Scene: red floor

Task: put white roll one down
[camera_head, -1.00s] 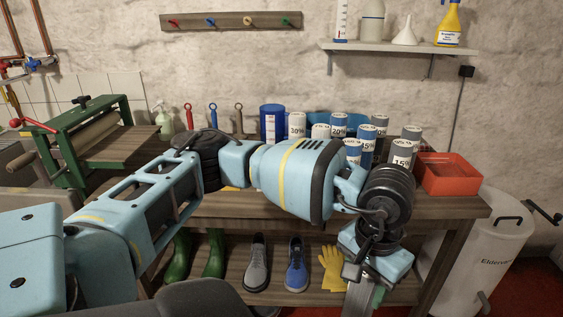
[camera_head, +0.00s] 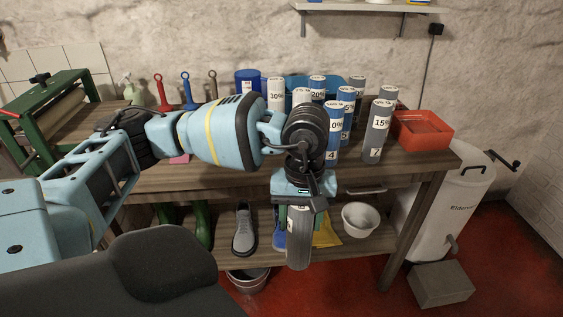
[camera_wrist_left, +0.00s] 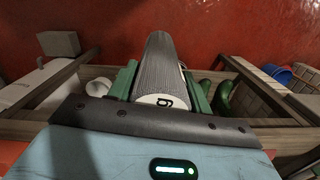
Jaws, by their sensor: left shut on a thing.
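My left gripper (camera_head: 299,207) is shut on a grey ribbed roll (camera_head: 299,245), which hangs upright below it in front of the table's edge. In the left wrist view the roll (camera_wrist_left: 164,68) lies between the green fingers (camera_wrist_left: 160,84), with a dark digit on its white end. The held roll looks grey, not white. A white roll (camera_head: 276,92) marked 30% stands at the back of the table, and another white roll (camera_head: 301,97) stands beside it, partly hidden by my arm. My right gripper is not in view.
Several blue and grey rolls stand on the wooden table (camera_head: 240,181), right of my wrist. A red tray (camera_head: 422,131) is at the table's right end. A white bowl (camera_head: 361,219) and shoes are on the lower shelf. A metal bucket (camera_head: 248,280) stands on the floor.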

